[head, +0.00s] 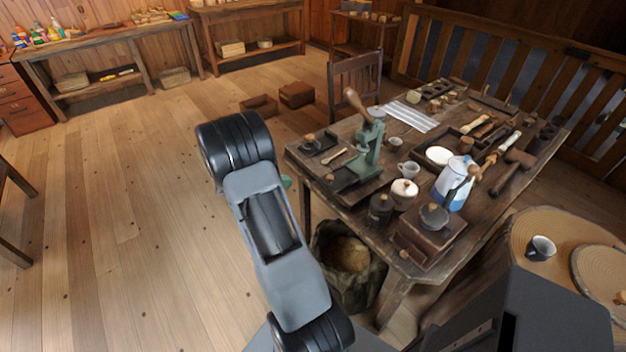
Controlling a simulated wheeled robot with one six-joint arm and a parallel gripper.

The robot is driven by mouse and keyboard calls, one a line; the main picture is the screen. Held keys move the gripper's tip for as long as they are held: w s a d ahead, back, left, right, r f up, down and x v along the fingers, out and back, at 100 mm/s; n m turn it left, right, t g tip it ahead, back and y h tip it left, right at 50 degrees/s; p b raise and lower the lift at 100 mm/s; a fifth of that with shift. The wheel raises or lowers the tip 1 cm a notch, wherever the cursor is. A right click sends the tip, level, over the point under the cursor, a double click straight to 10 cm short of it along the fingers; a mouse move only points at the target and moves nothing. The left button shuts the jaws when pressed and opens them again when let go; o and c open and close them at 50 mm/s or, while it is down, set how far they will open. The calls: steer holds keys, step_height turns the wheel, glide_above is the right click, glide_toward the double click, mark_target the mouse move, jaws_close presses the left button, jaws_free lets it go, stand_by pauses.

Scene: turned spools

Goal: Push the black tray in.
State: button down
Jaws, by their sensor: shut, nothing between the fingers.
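A small black tray (331,148) lies on the wooden workbench (396,146) near its left corner, with a small dark item on it. It looks flat and stands close to the bench edge. Whether it overhangs the edge is not clear. Another dark, flat base lies under the green press (371,147). I cannot be sure which of these is the task's tray. My arm rises in front, left of the bench, and its end is hidden, so my gripper does not show.
A coffee grinder (432,238), a blue and white pot (455,183) and jars crowd the bench's near end. A sack (345,262) stands below. A round wooden table (535,225) is at right. The floor at left is open.

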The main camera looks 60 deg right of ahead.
steer(key=p, duration=0.2)
glide_toward(321, 179)
steer(key=s+d, duration=0.3)
steer(key=s, duration=0.2)
steer(key=shift+s+d+f, duration=0.25)
steer(key=shift+s+d, duration=0.35)
steer(key=shift+d, duration=0.2)
